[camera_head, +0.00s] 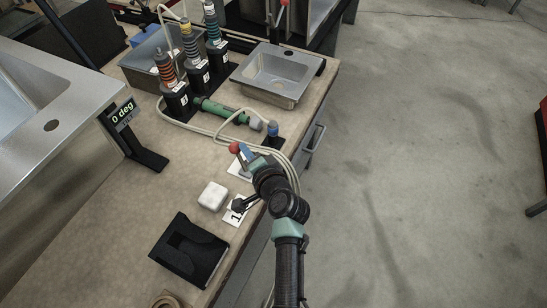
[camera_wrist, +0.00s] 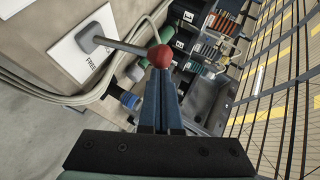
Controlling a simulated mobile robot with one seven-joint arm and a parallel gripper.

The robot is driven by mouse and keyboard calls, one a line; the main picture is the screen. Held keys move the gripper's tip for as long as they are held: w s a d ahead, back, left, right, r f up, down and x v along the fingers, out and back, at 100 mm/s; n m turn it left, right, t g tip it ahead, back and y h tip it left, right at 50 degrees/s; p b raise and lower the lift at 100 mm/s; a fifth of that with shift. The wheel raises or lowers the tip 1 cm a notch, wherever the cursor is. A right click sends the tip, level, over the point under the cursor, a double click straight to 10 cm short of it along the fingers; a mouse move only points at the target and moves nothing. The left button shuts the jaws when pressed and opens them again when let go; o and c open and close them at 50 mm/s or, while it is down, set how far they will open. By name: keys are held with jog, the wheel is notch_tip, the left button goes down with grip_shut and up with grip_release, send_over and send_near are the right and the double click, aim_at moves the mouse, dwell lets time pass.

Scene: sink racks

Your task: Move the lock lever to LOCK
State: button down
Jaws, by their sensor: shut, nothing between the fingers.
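The lock lever is a grey rod with a red ball knob (camera_wrist: 160,56) on its end; the knob also shows in the head view (camera_head: 234,148) near the bench's right edge. The rod (camera_wrist: 125,46) runs left from the knob to a grey pivot on a white plate (camera_wrist: 70,52). Lettering that looks like FREE is on the plate beside the rod. My gripper (camera_wrist: 160,78) is shut and empty, its blue fingertips right at the knob; I cannot tell whether they touch it. In the head view my gripper (camera_head: 245,154) partly hides the plate and rod.
A white block (camera_head: 212,195) and a black tray (camera_head: 185,255) lie nearer on the bench. A display reading 0 deg (camera_head: 122,113) stands left. Cables loop beside the lever; a green cylinder (camera_head: 218,109), bottles in black holders and a small sink (camera_head: 274,72) stand beyond.

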jog(key=shift+w+a+g+h+p, duration=0.15)
jog(key=shift+w+a+p, duration=0.15)
jog(key=shift+a, duration=0.2)
jog(key=shift+w+a+g+h+p, duration=0.15)
jog(key=shift+w+a+p, duration=0.15)
jog(key=shift+a, duration=0.2)
